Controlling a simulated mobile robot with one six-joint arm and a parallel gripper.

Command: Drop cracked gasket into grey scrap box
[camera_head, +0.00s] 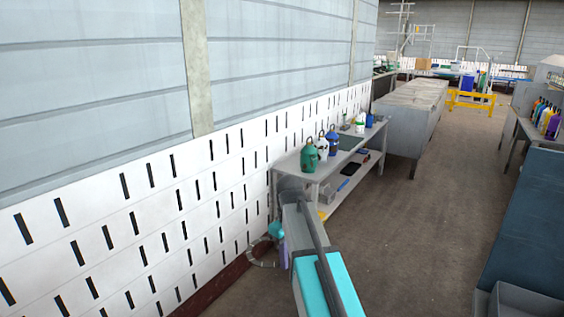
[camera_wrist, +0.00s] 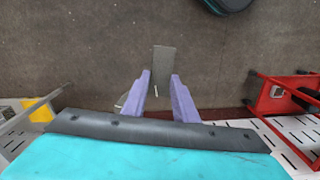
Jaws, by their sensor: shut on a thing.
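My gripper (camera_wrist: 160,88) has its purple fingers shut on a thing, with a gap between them. In the wrist view a flat grey piece (camera_wrist: 163,62) shows between and beyond the fingertips; it looks like the gasket seen edge-on, and no crack can be made out. In the head view a thin grey curved shape (camera_head: 262,265), likely the gasket, shows beside my gripper (camera_head: 283,253), low near the white slotted wall. A grey open box (camera_head: 522,301) is partly in view at the bottom right; I cannot tell if it is the scrap box.
A grey workbench (camera_head: 300,168) with bottles and lanterns stands along the wall. A long grey cabinet (camera_head: 411,105) stands beyond it. A dark blue block (camera_head: 530,215) is at the right. The floor between is clear. The wrist view shows a red frame (camera_wrist: 277,92) at the right.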

